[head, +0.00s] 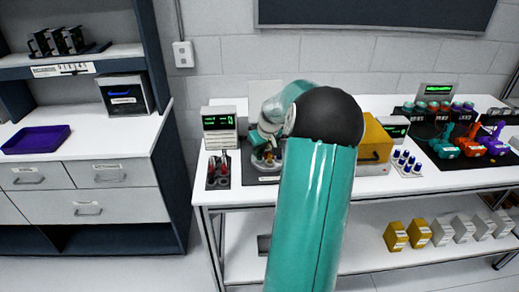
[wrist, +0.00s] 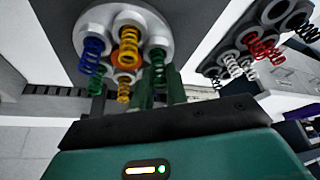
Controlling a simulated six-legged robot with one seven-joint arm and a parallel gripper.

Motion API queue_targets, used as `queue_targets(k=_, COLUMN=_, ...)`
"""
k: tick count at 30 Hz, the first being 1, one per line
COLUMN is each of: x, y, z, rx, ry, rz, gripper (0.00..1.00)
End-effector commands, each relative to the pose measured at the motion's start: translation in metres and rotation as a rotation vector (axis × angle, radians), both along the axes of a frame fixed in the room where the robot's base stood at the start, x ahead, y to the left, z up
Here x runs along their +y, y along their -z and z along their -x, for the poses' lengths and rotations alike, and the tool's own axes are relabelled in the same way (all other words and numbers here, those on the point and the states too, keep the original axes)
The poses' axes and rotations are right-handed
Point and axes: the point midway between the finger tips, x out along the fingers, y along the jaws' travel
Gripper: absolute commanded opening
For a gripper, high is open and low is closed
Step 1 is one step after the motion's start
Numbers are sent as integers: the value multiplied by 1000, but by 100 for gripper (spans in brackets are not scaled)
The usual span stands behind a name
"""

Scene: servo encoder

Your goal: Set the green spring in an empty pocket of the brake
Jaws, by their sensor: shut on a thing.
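The brake (wrist: 108,17) is a round grey disc with an orange centre, in the upper left of the wrist view. A blue spring (wrist: 94,55) and two yellow springs, one on the upper side (wrist: 128,45) and one on the lower side (wrist: 124,88), stand in its pockets. My gripper (wrist: 159,82) is shut on the green spring (wrist: 158,62), whose far end is at the disc's right-hand pocket. I cannot tell how deep it sits.
A spring holder with red springs (wrist: 264,48) and white springs stands right of the brake in the wrist view. In the head view, a small display box (head: 219,127) stands behind the red springs. A yellow box (head: 375,141) is right of my arm.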

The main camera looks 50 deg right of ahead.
Motion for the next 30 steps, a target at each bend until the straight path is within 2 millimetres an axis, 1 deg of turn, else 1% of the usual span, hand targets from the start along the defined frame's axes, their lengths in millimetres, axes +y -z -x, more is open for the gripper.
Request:
queue_targets(k=6, x=1, y=5, z=0, rx=0, ry=-1, rz=-1, gripper=0)
queue_targets(k=14, x=1, y=6, z=0, rx=0, ry=0, rz=0, gripper=0)
queue_targets(k=15, x=1, y=6, z=0, rx=0, ry=0, rz=0, gripper=19)
queue_targets(k=17, x=1, y=6, z=0, rx=0, ry=0, rz=0, gripper=31)
queue_targets(k=18, x=1, y=6, z=0, rx=0, ry=0, rz=0, gripper=38)
queue_targets(k=19, x=0, y=6, z=0, rx=0, ry=0, rz=0, gripper=40)
queue_targets(k=30, x=0, y=6, z=0, rx=0, ry=0, rz=0, gripper=40)
